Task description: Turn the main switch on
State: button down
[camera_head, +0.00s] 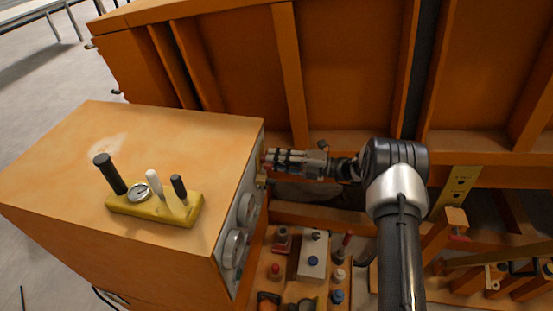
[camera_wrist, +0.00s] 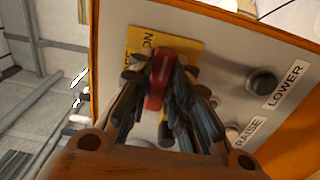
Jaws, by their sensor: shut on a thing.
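The red main switch (camera_wrist: 160,76) sits on a yellow plate (camera_wrist: 181,46) on the grey panel in the wrist view. Part of a label, ending in "ON", shows on the plate beside the red handle. My gripper (camera_wrist: 166,88) has its fingers on both sides of the red handle and is shut on it. In the camera_head view, my gripper (camera_head: 272,158) reaches left to the panel side of the orange box (camera_head: 200,130). The switch is hidden there behind the fingers and the panel edge. The exact angle of the handle is hard to tell.
Black buttons marked LOWER (camera_wrist: 262,82) and RAISE are on the same panel. Round gauges (camera_head: 235,247) are on the box's side. A yellow lever block (camera_head: 160,208) is on top. A wooden tray with several coloured knobs (camera_head: 312,262) lies below my arm.

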dwell(0.4)
jog(key=c, duration=1.5)
grip_release()
jog(key=d, duration=0.4)
jog(key=s+d, duration=0.1)
jog(key=d, duration=0.3)
jog(key=s+d, duration=0.1)
jog(key=d, duration=0.2)
jog(key=shift+s+d, duration=0.15)
jog(key=shift+d, duration=0.25)
